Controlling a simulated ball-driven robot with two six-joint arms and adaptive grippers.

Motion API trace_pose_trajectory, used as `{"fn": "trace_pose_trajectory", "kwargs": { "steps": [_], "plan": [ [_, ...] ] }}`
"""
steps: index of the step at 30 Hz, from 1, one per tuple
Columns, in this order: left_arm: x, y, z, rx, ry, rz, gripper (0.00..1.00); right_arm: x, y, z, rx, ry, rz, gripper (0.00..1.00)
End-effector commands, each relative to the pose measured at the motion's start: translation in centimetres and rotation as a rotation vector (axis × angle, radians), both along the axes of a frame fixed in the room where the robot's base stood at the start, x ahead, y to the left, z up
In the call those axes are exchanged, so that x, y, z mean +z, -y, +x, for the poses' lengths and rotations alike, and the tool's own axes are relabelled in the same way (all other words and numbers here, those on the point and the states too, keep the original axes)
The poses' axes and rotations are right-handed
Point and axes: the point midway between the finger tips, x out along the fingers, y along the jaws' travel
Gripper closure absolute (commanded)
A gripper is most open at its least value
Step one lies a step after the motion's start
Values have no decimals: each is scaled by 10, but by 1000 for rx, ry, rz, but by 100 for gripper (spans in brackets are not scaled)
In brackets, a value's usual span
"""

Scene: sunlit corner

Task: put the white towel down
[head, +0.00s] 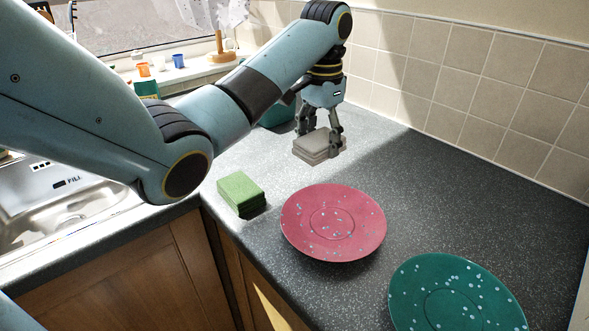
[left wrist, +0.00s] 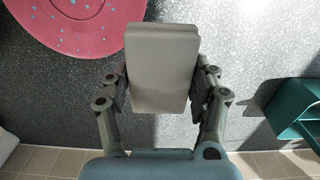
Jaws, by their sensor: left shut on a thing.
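The white towel (head: 316,153), a folded pale grey-white block, is in my left gripper (head: 320,137) over the back of the counter. In the left wrist view the towel (left wrist: 161,72) sits between the two fingers of the left gripper (left wrist: 162,92), which press on its sides. It is low over the worktop; I cannot tell whether its underside touches the surface. My right gripper is not in view.
A folded green cloth (head: 240,190) lies at the counter's front left. A pink speckled plate (head: 333,245) and a teal speckled plate (head: 410,295) lie nearer me. A teal container (left wrist: 300,108) stands behind my arm. Counter (head: 440,195) right of the towel is clear. The sink (head: 60,190) is left.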

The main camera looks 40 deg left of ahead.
Motion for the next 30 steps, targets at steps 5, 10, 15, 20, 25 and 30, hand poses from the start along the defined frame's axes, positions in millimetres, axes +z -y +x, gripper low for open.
{"fn": "trace_pose_trajectory", "kwargs": {
  "steps": [5, 10, 15, 20, 25, 30],
  "plan": [
    [-22, -43, -6, 3, -1, 3, 65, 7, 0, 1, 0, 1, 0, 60],
    [-34, -62, -8, 1, 3, 1, 65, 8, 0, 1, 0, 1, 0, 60],
    [-52, -64, -9, 1, -1, -2, 65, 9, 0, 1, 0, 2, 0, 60],
    [-74, -64, -9, 0, 0, 0, 65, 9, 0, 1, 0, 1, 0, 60],
    [-77, -64, -8, -1, 3, 2, 65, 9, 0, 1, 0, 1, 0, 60],
    [-78, -64, -8, 0, 3, 1, 65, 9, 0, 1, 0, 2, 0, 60]
  ]
}}
